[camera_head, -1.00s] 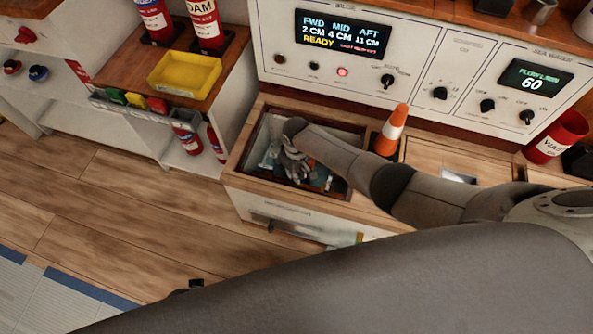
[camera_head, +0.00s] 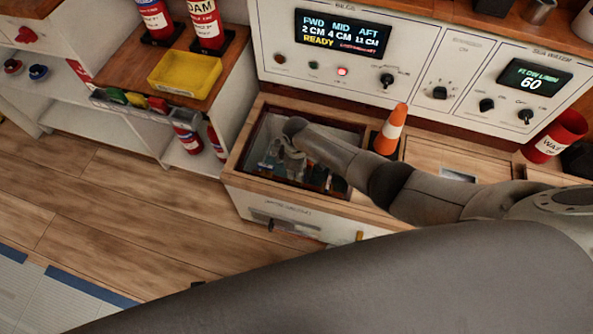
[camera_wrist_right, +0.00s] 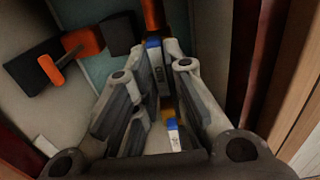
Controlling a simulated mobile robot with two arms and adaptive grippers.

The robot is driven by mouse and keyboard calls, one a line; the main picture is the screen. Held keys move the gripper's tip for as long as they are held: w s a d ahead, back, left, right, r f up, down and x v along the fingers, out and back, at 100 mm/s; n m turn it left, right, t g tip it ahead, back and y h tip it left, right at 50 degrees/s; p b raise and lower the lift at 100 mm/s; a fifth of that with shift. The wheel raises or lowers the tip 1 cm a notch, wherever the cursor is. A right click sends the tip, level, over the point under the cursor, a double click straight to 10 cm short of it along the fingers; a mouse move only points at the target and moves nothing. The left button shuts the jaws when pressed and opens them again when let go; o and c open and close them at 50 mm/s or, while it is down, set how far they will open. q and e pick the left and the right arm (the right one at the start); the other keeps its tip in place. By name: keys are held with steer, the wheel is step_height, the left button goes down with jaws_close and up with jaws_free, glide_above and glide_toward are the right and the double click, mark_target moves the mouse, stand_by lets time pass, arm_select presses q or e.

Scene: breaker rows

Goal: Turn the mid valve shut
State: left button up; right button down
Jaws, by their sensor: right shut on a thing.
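My right gripper (camera_head: 283,160) reaches down into the open recess (camera_head: 240,155) in the wooden counter below the panel. In the right wrist view its fingers (camera_wrist_right: 155,80) are closed around a narrow part with a blue-and-white tag (camera_wrist_right: 154,44), which looks like the mid valve's handle. The tag's writing is too small to read surely, and the fingers hide much of the handle. An orange part (camera_wrist_right: 152,14) shows just beyond the tag. Another valve with an orange handle (camera_wrist_right: 50,70) and dark body lies to the left, apart from the fingers. My left gripper is not in view.
The bilge display (camera_head: 343,36) reads FWD 2 cm, MID 4 cm, AFT 11 cm, READY. A red lamp (camera_head: 342,71) is lit below it. A yellow tray (camera_head: 185,74) is at left.

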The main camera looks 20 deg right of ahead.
steer(key=c, duration=1.5)
jaws_free()
step_height(320, 180, up, 12)
